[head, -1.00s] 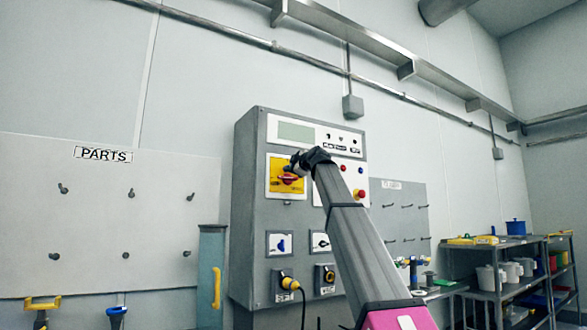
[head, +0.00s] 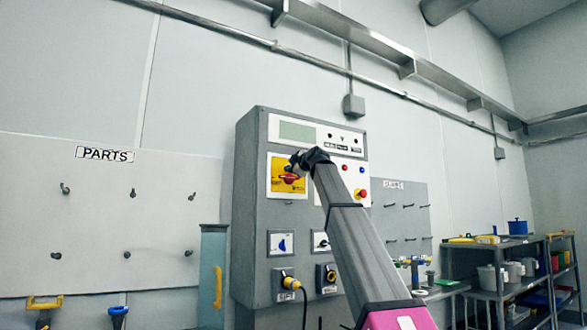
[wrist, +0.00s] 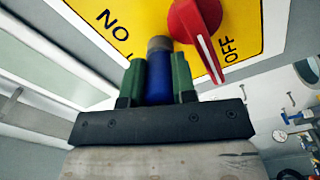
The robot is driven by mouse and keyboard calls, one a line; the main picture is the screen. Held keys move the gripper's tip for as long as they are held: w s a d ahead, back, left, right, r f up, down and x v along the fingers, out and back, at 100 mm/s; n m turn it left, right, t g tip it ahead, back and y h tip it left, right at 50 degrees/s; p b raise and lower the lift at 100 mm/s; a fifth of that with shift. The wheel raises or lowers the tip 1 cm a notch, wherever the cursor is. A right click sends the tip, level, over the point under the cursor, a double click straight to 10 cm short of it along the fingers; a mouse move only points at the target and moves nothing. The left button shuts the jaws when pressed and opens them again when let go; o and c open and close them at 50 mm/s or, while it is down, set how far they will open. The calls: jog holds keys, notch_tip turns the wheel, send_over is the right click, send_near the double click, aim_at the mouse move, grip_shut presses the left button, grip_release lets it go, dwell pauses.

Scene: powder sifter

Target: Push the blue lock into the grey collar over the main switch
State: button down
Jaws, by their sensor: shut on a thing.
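The blue lock (wrist: 159,87) is a blue cylinder between the two green fingers of my gripper (wrist: 159,80) in the wrist view. My gripper is shut on it. A grey round piece (wrist: 160,43) shows at the lock's far end, against the yellow plate; I cannot tell whether it is the collar or the lock's own tip, nor how deep the lock sits. The red main switch (wrist: 198,30) is beside it, its white line toward OFF. In the head view the switch (head: 291,178) shows on the yellow plate (head: 275,188), with my gripper (head: 298,163) at its upper part.
The grey control cabinet (head: 250,220) carries buttons, a display and lower sockets with a yellow plug (head: 288,282). A parts board (head: 95,215) with hooks is at left. Shelves (head: 490,285) with containers stand at right.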

jog(key=shift+w+a, duration=0.1)
jog(key=shift+w, duration=0.05)
jog(key=c, duration=0.8)
grip_release()
jog(key=shift+c, duration=0.2)
